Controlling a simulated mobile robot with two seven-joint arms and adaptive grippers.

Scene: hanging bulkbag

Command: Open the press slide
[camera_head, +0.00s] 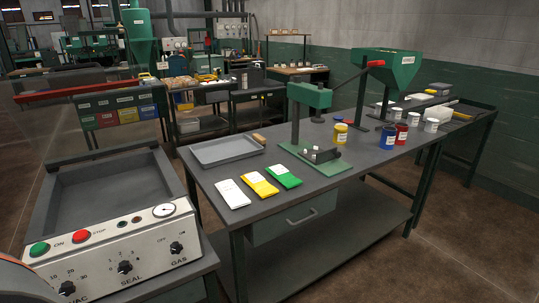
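A green bench press (310,96) stands on the dark worktable (300,215). Its arm overhangs a green base plate (335,168). A small dark metal fixture (320,154) with a lighter part sits on the base; I cannot tell whether this is the slide or how far open it is. A rod with a red grip (376,63) rises to the right of the press head. Neither of my grippers is in view.
A grey tray (227,150) and white (232,194), yellow (260,184) and green (284,176) packets lie left of the press. Several paint cans, including a blue one (388,137), stand right. A vacuum sealer (115,250) fills the lower left.

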